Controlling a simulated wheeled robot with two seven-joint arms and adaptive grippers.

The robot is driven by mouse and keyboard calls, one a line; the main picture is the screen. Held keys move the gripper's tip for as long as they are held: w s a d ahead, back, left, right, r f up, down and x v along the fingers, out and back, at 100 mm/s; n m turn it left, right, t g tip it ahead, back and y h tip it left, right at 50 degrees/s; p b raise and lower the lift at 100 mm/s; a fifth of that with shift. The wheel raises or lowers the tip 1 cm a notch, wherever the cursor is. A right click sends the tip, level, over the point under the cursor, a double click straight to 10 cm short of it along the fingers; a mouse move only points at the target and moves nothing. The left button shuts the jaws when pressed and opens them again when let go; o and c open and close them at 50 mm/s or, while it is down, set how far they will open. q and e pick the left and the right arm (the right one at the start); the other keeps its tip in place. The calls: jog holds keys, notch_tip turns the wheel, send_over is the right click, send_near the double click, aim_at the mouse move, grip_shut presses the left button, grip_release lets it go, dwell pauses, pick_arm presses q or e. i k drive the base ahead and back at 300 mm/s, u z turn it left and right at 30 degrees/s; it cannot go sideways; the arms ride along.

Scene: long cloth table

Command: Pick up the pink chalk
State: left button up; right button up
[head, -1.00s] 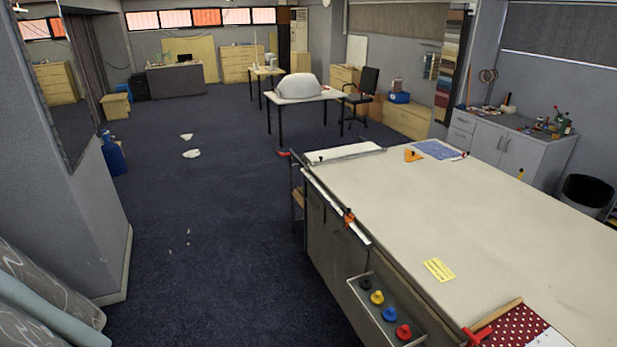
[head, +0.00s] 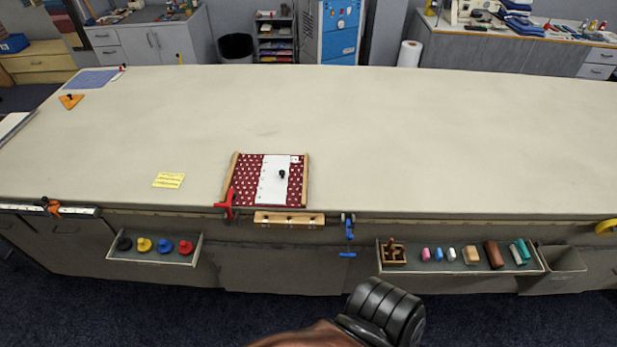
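The pink chalk (head: 426,254) is a small piece in the head view. It lies at the left part of a long shallow grey tray (head: 460,268) fixed to the table's near side, below the tabletop. A blue chalk (head: 438,254) and a white chalk (head: 451,254) lie just to its right. A wooden block holder (head: 393,254) is just to its left.
The long cloth table (head: 420,140) is mostly bare. A red dotted fabric board (head: 245,180) lies near its front edge. A blue clamp (head: 348,232) hangs left of the tray. A second tray (head: 155,257) holds colored knobs. An open bin (head: 563,262) adjoins the tray on the right.

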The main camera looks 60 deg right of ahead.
aim_at(425, 253)
jog(key=z, duration=3.1)
